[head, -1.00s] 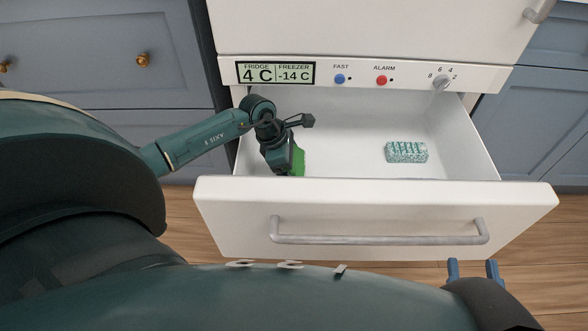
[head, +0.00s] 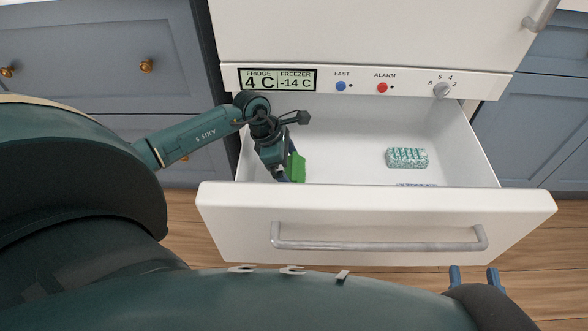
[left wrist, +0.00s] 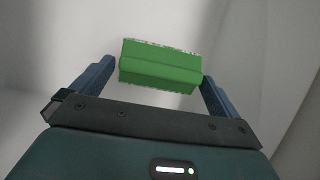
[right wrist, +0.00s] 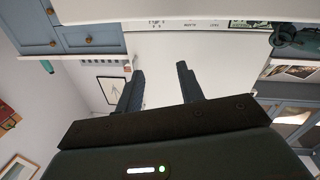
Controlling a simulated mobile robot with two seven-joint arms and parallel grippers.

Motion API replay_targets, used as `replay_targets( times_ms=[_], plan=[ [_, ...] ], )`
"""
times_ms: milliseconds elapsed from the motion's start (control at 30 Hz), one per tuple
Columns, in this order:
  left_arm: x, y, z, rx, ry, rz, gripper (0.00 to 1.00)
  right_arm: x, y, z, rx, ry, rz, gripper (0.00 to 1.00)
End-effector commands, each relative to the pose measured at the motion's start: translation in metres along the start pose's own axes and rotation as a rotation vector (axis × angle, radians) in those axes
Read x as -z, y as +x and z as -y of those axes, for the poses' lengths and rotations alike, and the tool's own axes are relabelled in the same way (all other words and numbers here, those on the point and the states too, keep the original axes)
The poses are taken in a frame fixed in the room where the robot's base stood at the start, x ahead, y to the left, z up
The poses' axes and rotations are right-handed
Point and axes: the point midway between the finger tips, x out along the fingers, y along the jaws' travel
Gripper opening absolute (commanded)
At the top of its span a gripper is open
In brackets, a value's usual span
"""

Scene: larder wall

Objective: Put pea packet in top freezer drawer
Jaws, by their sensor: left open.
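The green pea packet (head: 298,168) is inside the pulled-out top freezer drawer (head: 340,165), at its left side near the front panel. My left gripper (head: 285,176) is down in the drawer at the packet, partly hidden by its own wrist. In the left wrist view, the pea packet (left wrist: 160,68) lies between the spread blue fingers, with a gap at the left finger and little or none at the right one. Whether it rests on the drawer floor is hard to tell. My right gripper (head: 473,276) is open and empty outside the drawer, at the lower right.
A frosty teal-and-white block (head: 407,158) lies on the right of the drawer floor. A blue-and-white item (head: 417,185) barely shows behind the front panel. The drawer's middle is clear. The front panel has a grey bar handle (head: 378,243). The control strip (head: 410,84) runs above.

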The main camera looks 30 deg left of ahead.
Motion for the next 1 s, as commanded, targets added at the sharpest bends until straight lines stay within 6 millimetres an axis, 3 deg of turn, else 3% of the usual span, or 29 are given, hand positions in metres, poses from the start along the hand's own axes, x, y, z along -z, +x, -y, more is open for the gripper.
replay_targets(
  times_ms=[33,200,400,1000],
  plan=[
    [-0.001,-0.017,-0.001,-0.003,0.003,-0.003,1.00,0.004,0.000,-0.002,-0.003,0.008,0.022,0.38],
    [0.000,-0.051,0.000,-0.001,0.001,-0.003,1.00,0.001,-0.002,-0.005,-0.006,0.030,0.093,0.38],
    [0.000,-0.077,0.000,0.000,0.000,-0.001,1.00,-0.001,-0.003,-0.006,-0.006,0.047,0.142,0.38],
    [0.000,-0.084,0.000,0.001,0.000,0.000,1.00,-0.003,-0.004,-0.005,-0.005,0.051,0.157,0.38]
  ],
)
